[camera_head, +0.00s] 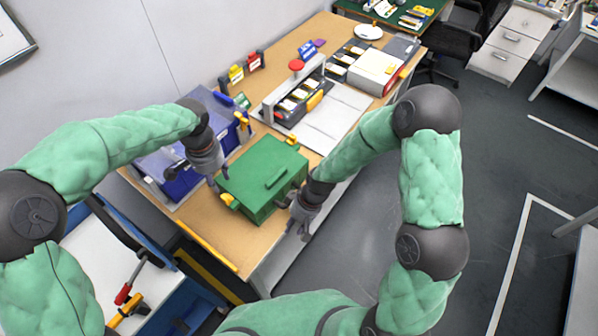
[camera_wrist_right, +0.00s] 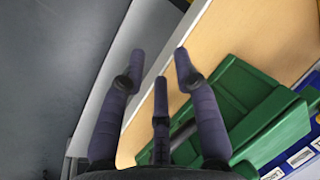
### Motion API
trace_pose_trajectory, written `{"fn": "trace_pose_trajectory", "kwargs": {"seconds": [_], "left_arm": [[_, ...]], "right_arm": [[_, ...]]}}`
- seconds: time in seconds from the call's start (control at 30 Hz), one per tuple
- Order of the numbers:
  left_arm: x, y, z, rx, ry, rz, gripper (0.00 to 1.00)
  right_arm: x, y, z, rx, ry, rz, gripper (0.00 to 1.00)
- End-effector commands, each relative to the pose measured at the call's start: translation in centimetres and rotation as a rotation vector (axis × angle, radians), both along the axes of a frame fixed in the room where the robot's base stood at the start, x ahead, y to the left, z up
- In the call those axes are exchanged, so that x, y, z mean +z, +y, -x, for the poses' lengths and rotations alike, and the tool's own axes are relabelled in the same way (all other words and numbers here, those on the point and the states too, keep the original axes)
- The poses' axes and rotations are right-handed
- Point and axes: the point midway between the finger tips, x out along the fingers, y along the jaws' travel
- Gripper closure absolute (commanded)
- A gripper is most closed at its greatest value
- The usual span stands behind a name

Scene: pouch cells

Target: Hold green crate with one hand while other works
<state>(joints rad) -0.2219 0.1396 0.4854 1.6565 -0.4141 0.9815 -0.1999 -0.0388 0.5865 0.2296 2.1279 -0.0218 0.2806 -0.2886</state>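The green crate (camera_head: 250,168), with a closed green lid and a bar handle on top, stands near the front edge of the wooden table. My left gripper (camera_head: 217,181) is at the crate's left side, with its fingers pointing down by the rim. Whether they touch or grip it is too small to tell. My right gripper (camera_head: 297,228) is beside the crate's right side, over the table's front edge, fingers down. In the right wrist view its fingers (camera_wrist_right: 155,72) are spread with nothing between them, and the green crate (camera_wrist_right: 245,112) is to their right.
A blue container (camera_head: 180,186) stands left of the green crate, partly behind my left arm. A rack with a red knob (camera_head: 296,66) and a white panel (camera_head: 325,128) lie behind the crate. The table's front edge (camera_head: 275,262) is close to my right gripper.

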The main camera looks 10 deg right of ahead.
Motion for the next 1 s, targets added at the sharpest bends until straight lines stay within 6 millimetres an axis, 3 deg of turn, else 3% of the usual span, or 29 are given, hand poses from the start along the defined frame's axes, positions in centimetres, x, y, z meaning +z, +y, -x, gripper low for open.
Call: {"fn": "trace_pose_trajectory", "kwargs": {"seconds": [0.03, 0.23, 1.0], "left_arm": [[0.0, 0.0, 0.0, 0.000, 0.000, 0.000, 0.61], [0.0, 0.0, 0.0, 0.000, 0.000, 0.000, 0.61], [0.0, 0.0, 0.0, 0.000, 0.000, 0.000, 0.61]], "right_arm": [[1.6, 0.4, -0.9, 0.052, -0.016, 0.000, 0.69], [6.7, 1.4, -2.8, 0.275, -0.047, -0.003, 0.69], [9.7, -2.0, -9.4, 1.334, -0.337, -0.177, 0.69]]}}
